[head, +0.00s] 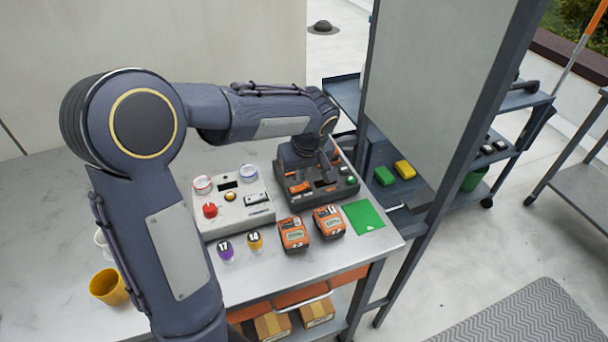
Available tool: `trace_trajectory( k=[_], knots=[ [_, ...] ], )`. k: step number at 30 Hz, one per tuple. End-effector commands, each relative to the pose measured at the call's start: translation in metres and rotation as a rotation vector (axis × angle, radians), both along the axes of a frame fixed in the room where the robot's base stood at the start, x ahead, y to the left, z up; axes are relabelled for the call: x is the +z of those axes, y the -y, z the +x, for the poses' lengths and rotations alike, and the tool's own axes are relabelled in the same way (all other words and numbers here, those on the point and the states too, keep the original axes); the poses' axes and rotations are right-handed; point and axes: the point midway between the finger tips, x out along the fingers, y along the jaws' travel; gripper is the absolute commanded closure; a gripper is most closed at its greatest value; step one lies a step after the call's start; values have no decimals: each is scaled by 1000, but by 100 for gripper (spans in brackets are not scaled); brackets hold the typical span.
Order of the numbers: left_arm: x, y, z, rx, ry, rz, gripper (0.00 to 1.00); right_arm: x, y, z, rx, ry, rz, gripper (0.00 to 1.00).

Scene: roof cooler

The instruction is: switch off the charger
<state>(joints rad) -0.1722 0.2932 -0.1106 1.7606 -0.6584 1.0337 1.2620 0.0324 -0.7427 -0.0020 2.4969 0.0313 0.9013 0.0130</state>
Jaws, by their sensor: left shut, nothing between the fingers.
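The charger is probably the dark grey box (316,198) on the metal worktable. On its top I see an orange part (300,187) at the left, dark slots in the middle and a small green part (350,181) at the right. Which of these is the switch, and its position, I cannot tell. My left gripper (326,176) points down over the box's top, shut and empty. My wrist hides the back of the box, and I cannot tell whether the fingertips touch it. My right gripper is not in view.
A pale control box (232,212) with a red knob stands left of the charger. Two orange battery packs (294,234), a green sheet (363,217) and two small numbered jars (225,250) lie in front. A yellow cup (108,287) is at left. A grey post (440,150) rises at right.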

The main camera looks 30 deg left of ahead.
Motion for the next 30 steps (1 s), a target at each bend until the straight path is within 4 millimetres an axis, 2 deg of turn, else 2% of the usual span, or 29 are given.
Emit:
trace_trajectory(
  k=[1,2,3,5,9,15,21,30],
  knots=[
    [21,-5,1,2,2,0,100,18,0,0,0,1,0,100],
    [28,-7,2,3,2,0,100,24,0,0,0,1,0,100],
    [30,-6,0,0,4,-1,100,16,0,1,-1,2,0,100],
    [42,-4,-5,-2,7,-2,100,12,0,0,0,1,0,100],
    [72,0,-15,-1,7,-1,100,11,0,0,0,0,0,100],
    [101,3,-25,-1,2,-2,100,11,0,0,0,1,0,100],
    [112,5,-29,-1,-1,-1,100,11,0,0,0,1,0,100],
    [112,5,-29,-1,-2,0,100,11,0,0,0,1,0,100]
  ],
)
